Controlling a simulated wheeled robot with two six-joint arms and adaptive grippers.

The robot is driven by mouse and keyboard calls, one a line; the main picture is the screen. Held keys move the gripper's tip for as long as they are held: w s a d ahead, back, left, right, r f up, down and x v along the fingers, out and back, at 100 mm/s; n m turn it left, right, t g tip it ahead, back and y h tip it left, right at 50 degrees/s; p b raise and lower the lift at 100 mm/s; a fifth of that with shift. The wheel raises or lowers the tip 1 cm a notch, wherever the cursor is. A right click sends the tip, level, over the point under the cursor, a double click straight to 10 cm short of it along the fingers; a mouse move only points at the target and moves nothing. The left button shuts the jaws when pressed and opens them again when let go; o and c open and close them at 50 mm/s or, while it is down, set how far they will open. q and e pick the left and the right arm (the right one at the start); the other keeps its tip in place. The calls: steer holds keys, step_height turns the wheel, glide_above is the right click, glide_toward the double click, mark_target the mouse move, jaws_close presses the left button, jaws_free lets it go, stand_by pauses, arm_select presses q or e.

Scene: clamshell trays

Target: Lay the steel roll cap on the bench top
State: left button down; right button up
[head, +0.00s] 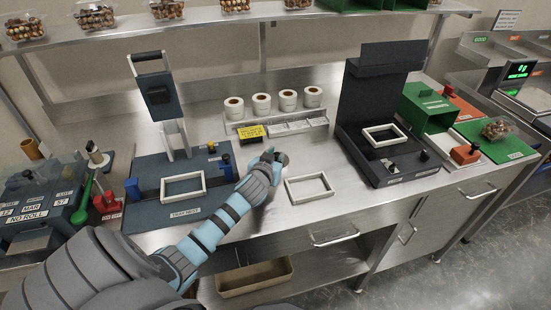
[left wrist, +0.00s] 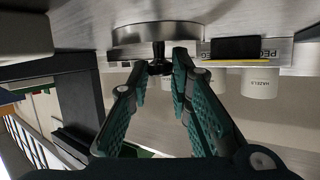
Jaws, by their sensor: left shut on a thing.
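The steel roll cap (left wrist: 150,36) is a shiny round disc with a black knob, and it shows in the left wrist view. My left gripper (left wrist: 160,66) is shut on the black knob, with its teal fingers on either side of it. In the head view the left gripper (head: 270,156) is over the middle of the steel bench top (head: 255,210), and the cap (head: 282,159) shows just past the fingers as a small grey disc. The cap is very close to the bench top; I cannot tell whether it touches. My right gripper is not in view.
A white frame (head: 309,188) lies just right of my arm. Several white label rolls (head: 261,105) stand behind on a rack with a yellow card (head: 251,132). A blue tray-nest press (head: 165,190) stands left, a dark machine (head: 385,165) right. Bare bench lies around the gripper.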

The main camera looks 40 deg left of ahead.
arm_select(q)
steer(key=c, duration=1.5)
jaws_free()
steer(key=shift+o, duration=0.2)
steer(key=p+v, duration=0.2)
steer(key=v, duration=1)
steer(key=shift+s+r, duration=0.1)
steer(key=shift+r, duration=0.1)
steer(key=shift+f, duration=0.1)
